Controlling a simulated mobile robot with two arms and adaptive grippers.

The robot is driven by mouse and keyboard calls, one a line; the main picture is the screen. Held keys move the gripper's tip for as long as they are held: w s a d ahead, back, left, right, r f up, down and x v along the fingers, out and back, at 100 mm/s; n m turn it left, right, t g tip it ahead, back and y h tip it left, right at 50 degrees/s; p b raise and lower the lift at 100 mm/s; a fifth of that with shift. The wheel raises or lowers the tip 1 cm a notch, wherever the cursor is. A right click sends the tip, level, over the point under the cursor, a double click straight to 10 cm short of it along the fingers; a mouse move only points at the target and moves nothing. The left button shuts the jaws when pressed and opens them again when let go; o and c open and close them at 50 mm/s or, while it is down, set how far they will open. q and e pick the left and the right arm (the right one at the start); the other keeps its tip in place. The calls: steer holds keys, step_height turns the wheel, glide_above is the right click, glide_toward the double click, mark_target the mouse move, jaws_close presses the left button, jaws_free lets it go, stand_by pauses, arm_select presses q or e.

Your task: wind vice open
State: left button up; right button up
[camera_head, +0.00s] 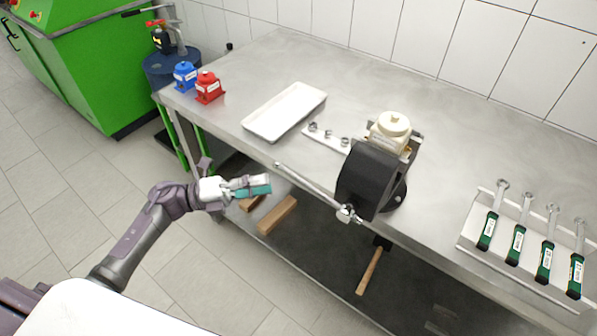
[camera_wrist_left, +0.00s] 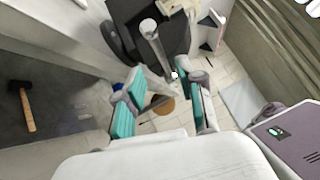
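The black vice (camera_head: 368,180) stands at the front edge of the steel bench, with a cream-coloured pump (camera_head: 390,130) at its jaws. Its long metal handle bar (camera_head: 310,184) slants from the screw hub up and left, past the bench edge. My left gripper (camera_head: 266,185) is in front of the bench, just below the bar's far left end. In the left wrist view its two teal-padded fingers (camera_wrist_left: 166,88) are spread apart. There the bar (camera_wrist_left: 158,52) runs from the vice toward the gap between the fingertips; I see no contact. My right gripper is not in view.
A white tray (camera_head: 284,112), a strip with small rings (camera_head: 326,138), and blue (camera_head: 185,75) and red (camera_head: 208,87) pumps are on the bench. A rack of green-handled wrenches (camera_head: 470,238) is at right. Wooden blocks (camera_head: 277,215) and a hammer (camera_head: 370,270) lie below.

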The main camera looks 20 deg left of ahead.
mark_target(298, 177)
arm_select(q)
steer(key=p+x, duration=0.2)
steer(key=x, duration=0.5)
steer(key=shift+w+d+r, duration=0.15)
steer(key=shift+d, duration=0.15)
steer(key=shift+w+d+p, duration=0.2)
steer(key=shift+d+p, duration=0.1)
steer(key=shift+d, duration=0.15)
jaws_close()
